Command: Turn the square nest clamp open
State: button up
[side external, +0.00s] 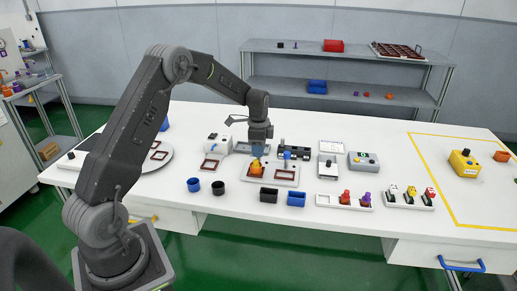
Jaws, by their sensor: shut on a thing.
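A white nest plate (271,183) lies on the table in the side external view. An orange part (256,168) sits at its left, and a dark red square frame (285,176) at its right. My gripper (258,151) points down at the back left of the plate, just behind the orange part. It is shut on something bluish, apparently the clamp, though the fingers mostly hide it. Another small blue piece (287,155) stands upright at the back right of the plate. How far the clamp is turned cannot be told.
A black fixture (295,150) stands behind the plate; a white device (217,144) stands to the left. Blue (194,185) and black (218,188) cups and small bins (296,198) stand in front. A grey button box (363,161) is to the right.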

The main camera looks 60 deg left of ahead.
jog(key=shift+m, duration=0.4)
jog(key=o, duration=0.9)
jog(key=shift+r, duration=0.1)
jog(key=shift+r, duration=6.85)
